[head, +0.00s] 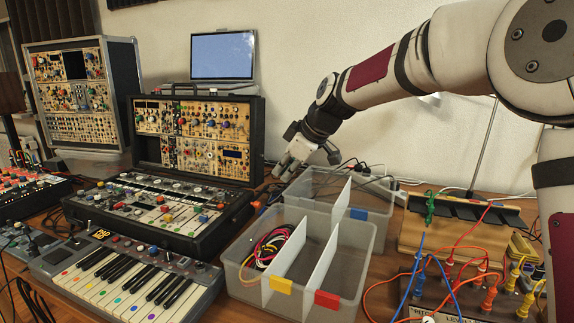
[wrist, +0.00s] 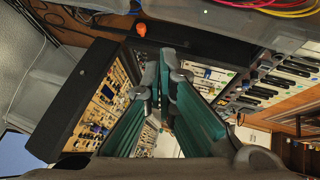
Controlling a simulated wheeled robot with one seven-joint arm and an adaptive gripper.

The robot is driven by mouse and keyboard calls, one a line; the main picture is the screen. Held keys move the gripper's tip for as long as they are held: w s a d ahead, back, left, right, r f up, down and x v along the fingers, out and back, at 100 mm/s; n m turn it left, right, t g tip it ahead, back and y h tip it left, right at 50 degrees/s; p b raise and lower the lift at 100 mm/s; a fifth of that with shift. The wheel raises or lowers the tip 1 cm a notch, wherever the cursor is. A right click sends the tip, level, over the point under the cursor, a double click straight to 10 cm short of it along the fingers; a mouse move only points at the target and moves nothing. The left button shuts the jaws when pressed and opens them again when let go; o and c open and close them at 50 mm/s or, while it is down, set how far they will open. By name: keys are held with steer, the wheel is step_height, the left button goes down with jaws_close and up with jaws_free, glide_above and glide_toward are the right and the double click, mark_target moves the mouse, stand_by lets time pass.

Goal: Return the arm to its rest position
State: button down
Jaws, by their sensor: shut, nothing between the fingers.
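My arm reaches in from the upper right of the head view, across the back of the table. My gripper (head: 285,168) is over the back of the table, behind the clear divided bin and near the right end of the black synth case. In the wrist view my gripper (wrist: 163,68) shows its green-padded fingers brought together at the tips. It is shut with nothing between the fingers.
The clear bin (head: 345,285) holds coiled cables (head: 270,246) in its left compartment. Another clear bin (head: 320,182) stands behind it. Synth cases (head: 195,135) and a keyboard (head: 130,283) fill the left. A laptop (head: 222,55) stands behind.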

steer(key=s+d+m+g+h, duration=0.1)
steer(key=s+d+m, duration=0.3)
steer(key=s, duration=0.6)
steer(key=s+d+r+m+g+h, duration=0.1)
steer(key=s+d+h, duration=0.1)
steer(key=s+d, duration=0.5)
steer(key=s+d+m+g+h, duration=0.1)
steer(key=s+d+m, duration=0.2)
steer(key=s, duration=0.9)
steer(key=s+d+f+m+g+h, duration=0.1)
steer(key=s+d+f+m, duration=0.2)
steer(key=s, duration=0.8)
steer(key=s+d+f+m+g, duration=0.1)
steer(key=s+d+f+m, duration=0.25)
steer(key=s, duration=0.65)
step_height(320, 180, up, 22)
steer(key=t+p, duration=0.3)
steer(key=p, duration=1.7)
steer(key=shift+t+p, duration=0.3)
steer(key=shift+t, duration=0.1)
steer(key=c, duration=2.3)
jaws_free()
steer(key=shift+a, duration=0.1)
